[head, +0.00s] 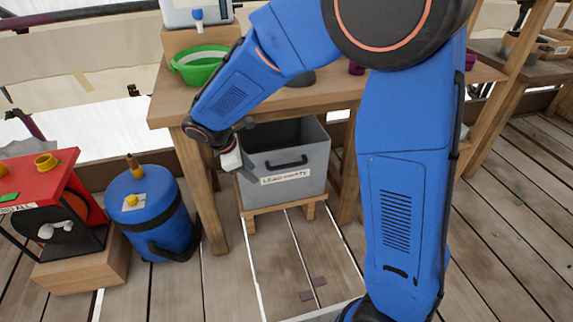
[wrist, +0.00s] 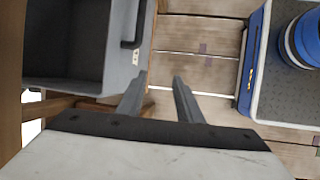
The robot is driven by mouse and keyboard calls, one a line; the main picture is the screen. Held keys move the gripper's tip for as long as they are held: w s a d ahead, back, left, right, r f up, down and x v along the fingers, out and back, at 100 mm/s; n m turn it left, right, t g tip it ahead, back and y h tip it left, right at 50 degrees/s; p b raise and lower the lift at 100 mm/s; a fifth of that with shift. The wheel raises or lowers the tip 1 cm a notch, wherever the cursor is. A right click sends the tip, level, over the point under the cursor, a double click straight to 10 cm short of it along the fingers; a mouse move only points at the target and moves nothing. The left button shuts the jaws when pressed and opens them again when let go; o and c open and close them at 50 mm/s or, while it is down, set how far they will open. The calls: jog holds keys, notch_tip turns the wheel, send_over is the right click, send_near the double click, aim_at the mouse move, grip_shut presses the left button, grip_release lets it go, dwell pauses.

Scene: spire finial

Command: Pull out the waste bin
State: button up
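The waste bin (head: 290,185) is a grey open-topped box with a black handle (head: 286,163) and a pale lettered label on its front. It sits on a low wooden stand under the wooden table. My gripper (head: 233,160) is in front of the bin's left front side in the head view, apart from the handle. In the wrist view my gripper's two fingers (wrist: 158,98) are spread with nothing between them. There the bin (wrist: 118,84) is at upper left, with its handle (wrist: 133,25) near the top, beyond the fingers.
The table (head: 172,110) stands over the bin, its leg (head: 203,190) to the bin's left. A blue canister (head: 150,215) and a red machine (head: 40,200) stand further left. A green bowl (head: 200,68) is on the table. Floor in front of the bin is clear, with pale marked lines.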

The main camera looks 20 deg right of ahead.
send_near(285, 165)
jog(key=s+x, duration=0.1)
jog(key=x, duration=0.2)
jog(key=f, duration=0.1)
jog(key=w+d+f, duration=0.1)
jog(key=f, duration=0.1)
jog(key=shift+w+d, duration=0.2)
jog(key=shift+w, duration=0.1)
jog(key=shift+x, duration=0.8)
grip_shut()
